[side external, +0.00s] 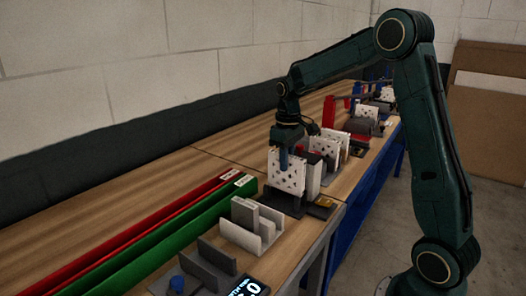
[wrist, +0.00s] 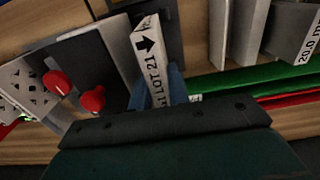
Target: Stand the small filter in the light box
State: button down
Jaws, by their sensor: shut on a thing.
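In the side view my gripper (side external: 285,157) points down and is shut on a white filter (side external: 285,177) with a dark speckled face. The filter is upright, above or in a dark base (side external: 283,203); I cannot tell whether its lower edge touches. In the wrist view the filter's white edge (wrist: 149,53) carries a black arrow and "LOT 21", with a blue finger of my gripper (wrist: 163,88) beside it. A light grey box (side external: 240,237) with upright grey slabs stands nearer the camera. Its pale walls seem to show at the top of the wrist view (wrist: 219,30).
Long green (side external: 150,245) and red (side external: 150,222) bars lie left of the boxes. A dark divided holder (side external: 207,268) and a display (side external: 246,286) are in front. Two red knobs (wrist: 57,82) stand close beside the filter. More speckled panels (side external: 328,147) stand behind it.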

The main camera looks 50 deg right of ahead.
jog(key=shift+f, duration=2.25)
dwell(0.9)
jog(key=c, duration=1.3)
grip_release()
jog(key=shift+o, duration=0.2)
jog(key=shift+r, duration=0.2)
notch_tip(320, 180, up, 13)
jog(key=shift+r, duration=0.25)
